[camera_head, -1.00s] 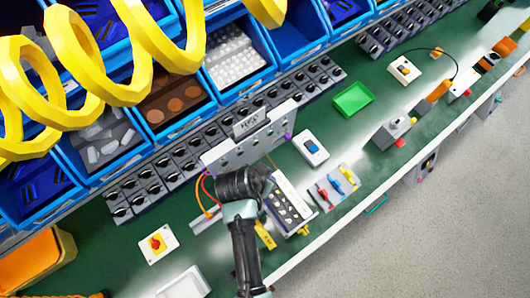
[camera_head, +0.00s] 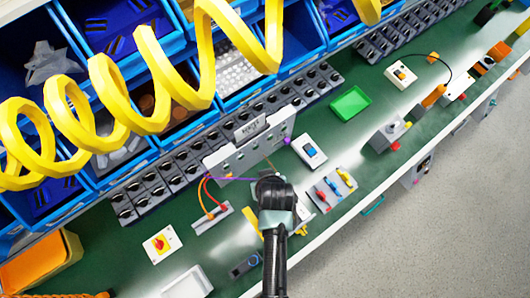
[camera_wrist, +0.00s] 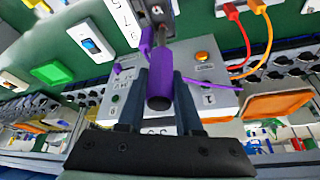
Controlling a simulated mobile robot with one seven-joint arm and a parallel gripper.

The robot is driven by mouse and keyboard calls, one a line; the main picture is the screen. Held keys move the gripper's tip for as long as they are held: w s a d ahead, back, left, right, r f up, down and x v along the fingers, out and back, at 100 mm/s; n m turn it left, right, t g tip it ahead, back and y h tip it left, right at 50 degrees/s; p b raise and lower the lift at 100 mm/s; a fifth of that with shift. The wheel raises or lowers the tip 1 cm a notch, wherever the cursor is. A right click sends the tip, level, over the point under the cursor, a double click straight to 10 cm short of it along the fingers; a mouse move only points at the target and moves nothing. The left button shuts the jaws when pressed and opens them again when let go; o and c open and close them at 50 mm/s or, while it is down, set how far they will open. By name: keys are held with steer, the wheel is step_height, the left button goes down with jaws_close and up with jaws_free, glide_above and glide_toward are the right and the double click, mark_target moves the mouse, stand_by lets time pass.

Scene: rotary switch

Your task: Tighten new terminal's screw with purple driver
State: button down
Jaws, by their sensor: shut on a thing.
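The purple driver (camera_wrist: 158,82) is held between the two dark fingers of my gripper (camera_wrist: 160,90) in the wrist view. Its shaft points up the picture to a grey metal block (camera_wrist: 155,12). I cannot tell whether the tip sits in a screw, nor whether this block is the new terminal. A light grey panel (camera_wrist: 218,100) with small fittings and an amber button (camera_wrist: 202,57) lies behind the driver. A thin purple wire (camera_wrist: 212,83) runs beside it. In the head view my wrist is just right of and below the panel (camera_head: 222,163), hiding the driver.
Red and orange wires (camera_head: 206,196) run to a grey strip (camera_head: 211,220) left of my arm. A green tray (camera_head: 350,103) stands further back. Blue bins line the rear.

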steer(key=n+y, duration=0.1)
steer(key=n, duration=0.2)
steer(key=n+g+y+b, duration=0.1)
steer(key=n, duration=0.1)
steer(key=shift+w+n, duration=0.1)
steer(key=shift+n, duration=0.3)
steer(key=n, duration=0.2)
steer(key=n+g+y+b, duration=0.1)
steer(key=n, duration=0.1)
steer(key=shift+n+g, duration=0.3)
steer(key=shift+n, duration=0.1)
steer(key=n+g+b, duration=0.1)
steer(key=n, duration=0.2)
steer(key=n+g+b, duration=0.1)
steer(key=n+b, duration=0.1)
steer(key=n, duration=0.1)
steer(key=shift+f+y, duration=0.15)
steer(key=shift+y, duration=0.15)
steer(key=shift+n+g+b, duration=0.35)
steer(key=shift+n+g, duration=0.15)
steer(key=shift+n, duration=0.5)
steer(key=shift+r, duration=0.2)
steer(key=shift+f, duration=0.45)
